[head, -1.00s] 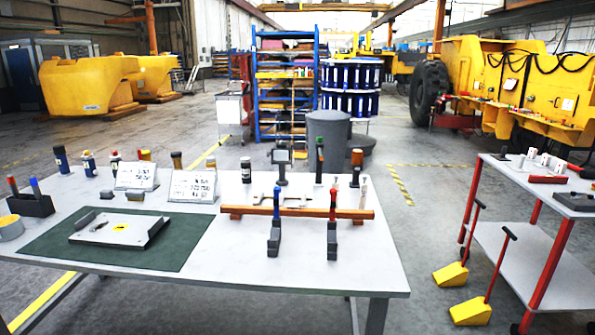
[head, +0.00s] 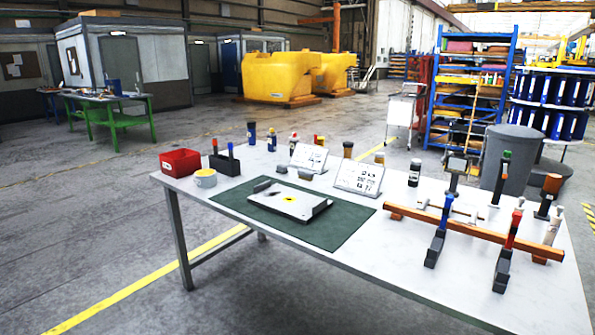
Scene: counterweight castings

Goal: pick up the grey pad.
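No thing is plainly the grey pad. Two small grey pieces, a left one (head: 281,169) and a right one (head: 306,175), lie on the white table (head: 400,275) just behind the green mat (head: 350,226); they are too small to identify for sure. On the mat lies a light grey plate (head: 285,207) with a yellow mark, a small tool on it and a dark grey block (head: 262,186) at its left end. Neither of my grippers is in view.
A wooden beam (head: 470,230) with upright clamps crosses the right part. A green bench (head: 110,120) stands far left. Floor left is clear.

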